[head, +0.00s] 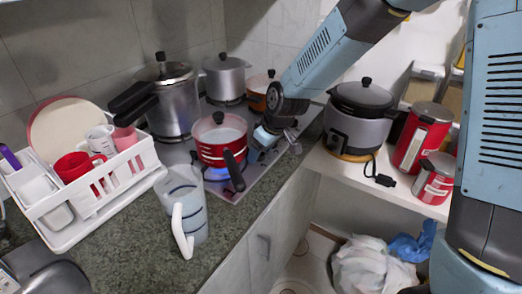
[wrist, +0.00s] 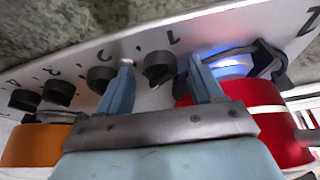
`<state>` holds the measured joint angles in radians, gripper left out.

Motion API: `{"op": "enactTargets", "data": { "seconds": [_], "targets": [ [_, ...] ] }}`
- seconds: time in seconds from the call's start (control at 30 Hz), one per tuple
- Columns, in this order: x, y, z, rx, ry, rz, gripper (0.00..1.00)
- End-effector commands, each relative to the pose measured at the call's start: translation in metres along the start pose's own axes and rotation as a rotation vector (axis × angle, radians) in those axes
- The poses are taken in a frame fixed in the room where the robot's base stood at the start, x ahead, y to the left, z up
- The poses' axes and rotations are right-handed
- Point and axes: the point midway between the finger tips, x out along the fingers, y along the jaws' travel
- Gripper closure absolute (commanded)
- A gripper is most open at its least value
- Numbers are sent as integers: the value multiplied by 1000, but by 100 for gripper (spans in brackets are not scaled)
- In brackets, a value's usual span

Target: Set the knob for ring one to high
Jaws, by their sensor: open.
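The cooktop (wrist: 215,30) shows in the wrist view as a light metal panel with a row of dark round knobs. The knob beside the printed 1 (wrist: 158,67) sits between my gripper's two fingers, with a visible gap on each side. My gripper (wrist: 160,65) is open and holds nothing. In the head view my gripper (head: 268,138) is low over the cooktop's front right edge, right of the red pot (head: 219,137). A blue flame (wrist: 230,66) burns on a ring in the wrist view. The knob's pointer setting is too small to read.
A steel pressure cooker (head: 172,105), a grey pot (head: 224,78) and an orange pot (head: 257,92) stand on the cooktop. The red pot's dark handle reaches towards the front edge. A pitcher (head: 185,205), dish rack (head: 90,205) and rice cooker (head: 357,132) stand nearby.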

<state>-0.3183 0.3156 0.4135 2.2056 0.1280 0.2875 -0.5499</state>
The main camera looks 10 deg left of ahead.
Motion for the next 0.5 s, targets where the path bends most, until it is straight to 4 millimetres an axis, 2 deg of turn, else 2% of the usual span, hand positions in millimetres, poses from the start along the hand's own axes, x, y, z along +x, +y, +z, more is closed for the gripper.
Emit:
{"op": "enactTargets", "data": {
  "seconds": [0.13,0.27,0.5],
  "targets": [
    [-4,0,0,1,0,0,34],
    [-18,0,0,2,2,1,34],
    [-57,1,0,2,2,3,34]
  ]
}}
